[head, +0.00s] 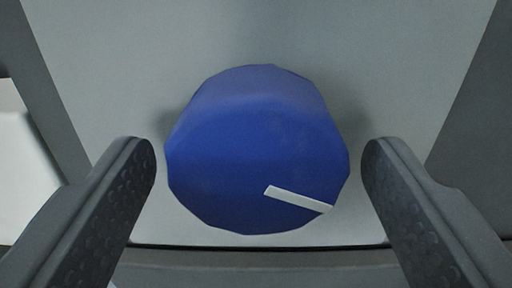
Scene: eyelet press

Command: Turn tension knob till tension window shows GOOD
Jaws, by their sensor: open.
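A blue many-sided knob (255,150) sits in the middle of the head view on a light grey panel (250,30). A white pointer line on its face runs from near the centre toward the lower right edge. My gripper (258,165) is open, with one dark padded finger on each side of the knob. A narrow gap shows between each fingertip and the knob, so neither appears to touch it. The tension window is not in view.
A white object (25,165) stands at the left edge, behind my left finger. A darker grey surface (475,120) lies to the right of the panel. A dark edge runs along the bottom, below the knob.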

